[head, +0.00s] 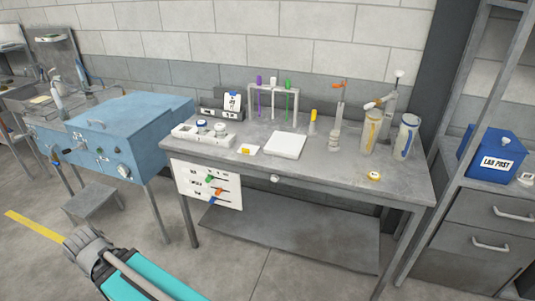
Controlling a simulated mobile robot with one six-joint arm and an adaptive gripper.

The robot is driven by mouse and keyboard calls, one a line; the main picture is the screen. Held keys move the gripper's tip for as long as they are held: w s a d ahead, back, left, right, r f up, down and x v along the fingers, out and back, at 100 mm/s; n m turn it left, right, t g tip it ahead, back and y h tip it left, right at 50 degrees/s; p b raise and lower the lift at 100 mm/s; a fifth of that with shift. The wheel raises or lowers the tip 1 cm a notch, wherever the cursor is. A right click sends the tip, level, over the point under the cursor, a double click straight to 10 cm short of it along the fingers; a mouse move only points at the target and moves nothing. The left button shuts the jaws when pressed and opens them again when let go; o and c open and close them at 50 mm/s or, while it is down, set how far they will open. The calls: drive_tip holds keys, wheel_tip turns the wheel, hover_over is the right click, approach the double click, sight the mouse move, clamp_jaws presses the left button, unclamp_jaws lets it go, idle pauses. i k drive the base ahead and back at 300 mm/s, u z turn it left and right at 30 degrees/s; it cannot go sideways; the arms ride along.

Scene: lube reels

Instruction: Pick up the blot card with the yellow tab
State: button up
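A small white card with a yellow tab (249,149) lies flat on the grey metal workbench (330,181), near its front edge. It is left of a white square pad (285,145) and right of a white block tray, apart from both. Part of my arm, teal with a grey joint, shows at the lower left in front of the bench. My gripper's fingers do not show, and nothing of mine touches the card.
The white block tray (190,134) holds small bottles. A yellow-topped disc (374,176) lies front right. A blue cabinet (125,125) stands left; shelving stands right.

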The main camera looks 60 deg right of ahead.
sight(246, 149)
drive_tip(key=k, duration=1.3)
drive_tip(key=z, duration=1.95)
drive_tip(key=i, duration=0.95)
drive_tip(key=z, duration=0.05)
